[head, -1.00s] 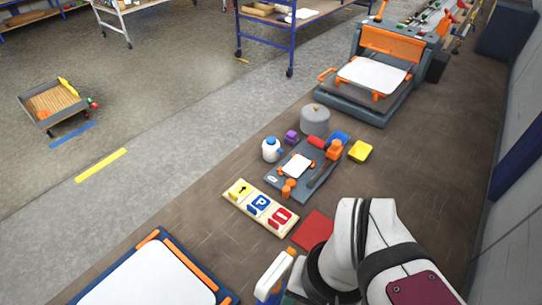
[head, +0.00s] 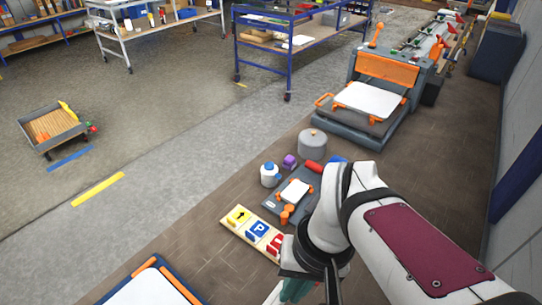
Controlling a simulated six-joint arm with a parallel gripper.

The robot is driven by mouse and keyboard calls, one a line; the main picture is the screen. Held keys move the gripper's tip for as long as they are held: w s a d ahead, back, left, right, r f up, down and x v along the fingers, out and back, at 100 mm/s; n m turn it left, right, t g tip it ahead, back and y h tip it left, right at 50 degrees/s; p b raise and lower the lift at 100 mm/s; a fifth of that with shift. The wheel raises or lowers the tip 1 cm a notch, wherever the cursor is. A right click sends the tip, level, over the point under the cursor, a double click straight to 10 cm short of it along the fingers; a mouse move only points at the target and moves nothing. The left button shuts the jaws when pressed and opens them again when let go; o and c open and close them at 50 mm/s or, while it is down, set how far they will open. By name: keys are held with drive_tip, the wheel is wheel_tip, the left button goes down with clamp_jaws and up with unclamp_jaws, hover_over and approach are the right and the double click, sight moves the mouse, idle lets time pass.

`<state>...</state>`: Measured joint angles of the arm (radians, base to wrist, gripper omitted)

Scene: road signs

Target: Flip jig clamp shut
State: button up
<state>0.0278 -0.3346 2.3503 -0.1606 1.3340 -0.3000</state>
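The jig is a dark grey board (head: 274,198) on the brown floor mat, with a white plate (head: 295,192) lying on it. Small orange clamp parts sit at the plate's edges, and an orange knob-like clamp (head: 287,213) stands at the near edge. The jig's right side, with the taller orange clamp handle, is hidden behind my arm. My gripper (head: 300,288) is low in the picture, nearer than the jig and apart from it. Only a teal part and dark part of it show, so its opening is unclear.
A wooden sign tray (head: 236,222) with yellow, blue and red signs lies beside the jig. A white bottle (head: 269,178), purple block (head: 289,161), grey pot (head: 312,143) and red cylinder (head: 314,168) stand behind it. A large orange-and-grey press (head: 345,128) stands farther back.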

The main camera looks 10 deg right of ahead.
drive_tip(key=w+n, duration=0.2)
drive_tip(key=w, duration=0.2)
drive_tip(key=w+n, duration=0.2)
drive_tip(key=w, duration=0.3)
drive_tip(key=w+n, duration=0.1)
drive_tip(key=w, duration=0.3)
drive_tip(key=shift+w+d+f+n+t+y, duration=0.2)
drive_tip(key=shift+w+n+t+y, duration=0.1)
drive_tip(key=shift+n, duration=0.1)
clamp_jaws()
drive_tip(key=n+t, duration=0.1)
drive_tip(key=n, duration=0.8)
hover_over(287, 211)
drive_tip(key=s+a, duration=0.2)
drive_tip(key=a, duration=0.1)
wheel_tip(287, 211, down, 8)
drive_tip(key=shift+s+a+y, duration=0.1)
drive_tip(key=shift+s+y, duration=0.05)
drive_tip(key=shift+y, duration=0.15)
drive_tip(key=x, duration=0.9)
drive_tip(key=shift+a+f, duration=0.15)
drive_tip(key=shift+f, duration=0.05)
drive_tip(key=d, duration=0.1)
drive_tip(key=s+d+f, duration=0.1)
drive_tip(key=shift+s+d+f, duration=0.1)
drive_tip(key=shift+s+d, duration=0.05)
drive_tip(key=shift+d, duration=0.15)
drive_tip(key=shift+s+d+f, duration=0.1)
drive_tip(key=shift+s+d, duration=0.1)
drive_tip(key=shift+d, duration=0.15)
